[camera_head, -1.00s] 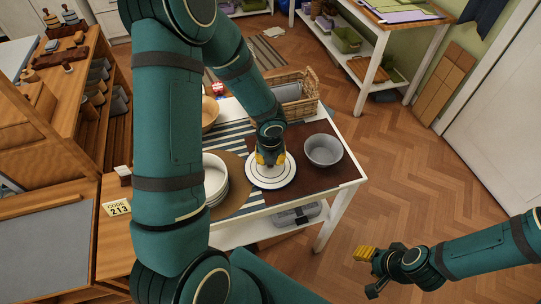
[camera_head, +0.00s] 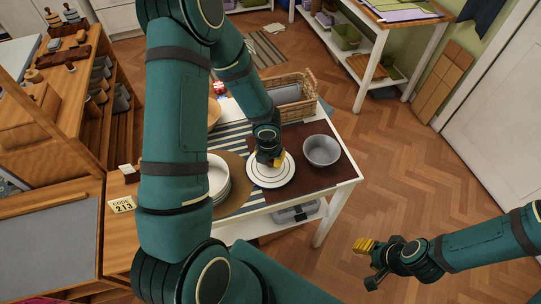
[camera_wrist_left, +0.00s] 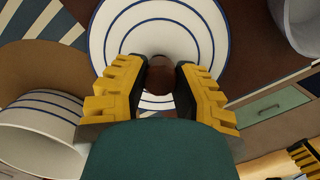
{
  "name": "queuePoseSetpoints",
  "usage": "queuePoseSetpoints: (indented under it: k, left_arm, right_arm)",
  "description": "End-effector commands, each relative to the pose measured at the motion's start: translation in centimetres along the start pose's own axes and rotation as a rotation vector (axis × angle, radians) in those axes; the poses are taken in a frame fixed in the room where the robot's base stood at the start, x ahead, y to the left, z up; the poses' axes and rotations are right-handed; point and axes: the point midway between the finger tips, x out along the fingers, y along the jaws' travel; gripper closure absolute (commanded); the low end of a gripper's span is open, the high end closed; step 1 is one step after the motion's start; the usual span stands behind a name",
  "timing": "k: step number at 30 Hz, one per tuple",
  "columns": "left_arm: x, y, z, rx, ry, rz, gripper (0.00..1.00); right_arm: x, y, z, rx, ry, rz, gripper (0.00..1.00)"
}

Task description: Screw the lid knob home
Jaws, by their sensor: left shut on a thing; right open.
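The round white lid (camera_head: 268,179) with dark blue rings lies on the brown mat of the white-legged table; it also fills the top middle of the left wrist view (camera_wrist_left: 115,30). Its brown round knob (camera_wrist_left: 160,74) is between the yellow fingers of my left gripper (camera_head: 273,161), which is shut on it from above. The knob's base and thread are hidden, so I cannot tell how tightly it sits. My right gripper (camera_head: 368,258) is open and empty, over the floor to the right, away from the table.
A wicker basket (camera_head: 309,107) is behind. A wooden bowl (camera_head: 214,112) is partly hidden by my left arm. The floor to the right is clear.

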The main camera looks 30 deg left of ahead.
Motion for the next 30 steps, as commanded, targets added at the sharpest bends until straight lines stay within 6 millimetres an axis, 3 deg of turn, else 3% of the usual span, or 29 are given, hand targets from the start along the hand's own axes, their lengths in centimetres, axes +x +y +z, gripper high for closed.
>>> queuePoseSetpoints:
  k: [3,17,24,30]
  left_arm:
    - [-0.4,0.0,-0.1,0.105,0.003,-0.014,1.0]
    - [-0.1,0.0,0.0,0.186,0.001,-0.024,1.0]
    - [-0.5,0.0,-0.1,0.362,0.004,-0.046,1.0]
    - [-0.2,0.0,0.0,0.47,0.001,-0.059,1.0]
  right_arm:
    - [-1.6,-0.6,-0.2,0.0,0.001,0.0,0.53]
    - [-2.0,-0.8,-0.2,0.0,0.0,0.0,0.53]
    - [-4.4,-1.7,-0.4,0.0,0.001,0.0,0.53]
    - [-5.3,-2.0,-0.5,0.0,0.001,0.0,0.53]
